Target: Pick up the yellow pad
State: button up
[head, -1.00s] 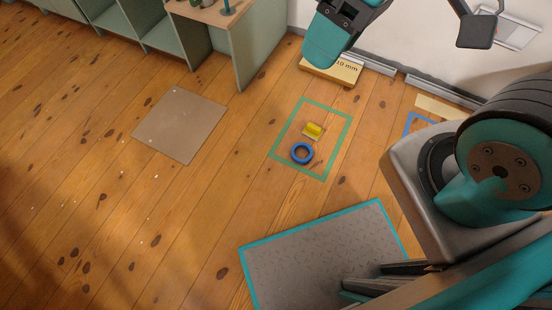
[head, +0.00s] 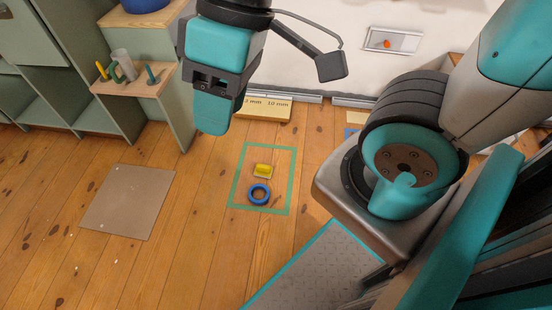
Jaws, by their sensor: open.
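The yellow pad (head: 262,170) lies on the wooden floor inside a green taped rectangle (head: 234,190), on what looks like a small pale base. A blue ring (head: 259,194) lies just in front of it, close by. My gripper (head: 212,112) hangs in the air at the upper left of the pad in the picture, pointing down and apart from it. Its fingers overlap from this angle, and nothing shows between them.
A brown cardboard sheet (head: 128,202) lies to the left. A green shelf unit (head: 60,90) with a small wooden ledge (head: 135,84) stands at the back left. A labelled board (head: 264,106) lies by the wall. Floor around the taped rectangle is clear.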

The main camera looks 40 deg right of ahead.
aim_at(261, 170)
jog(key=z, duration=0.4)
jog(key=i, duration=0.55)
jog(key=u, duration=0.2)
jog(key=k, duration=1.25)
jog(key=u, duration=0.85)
jog(key=i, duration=0.75)
jog(key=z, duration=0.45)
jog(key=i, duration=0.55)
jog(key=z, duration=1.05)
jog(key=i, duration=0.3)
jog(key=z, duration=0.25)
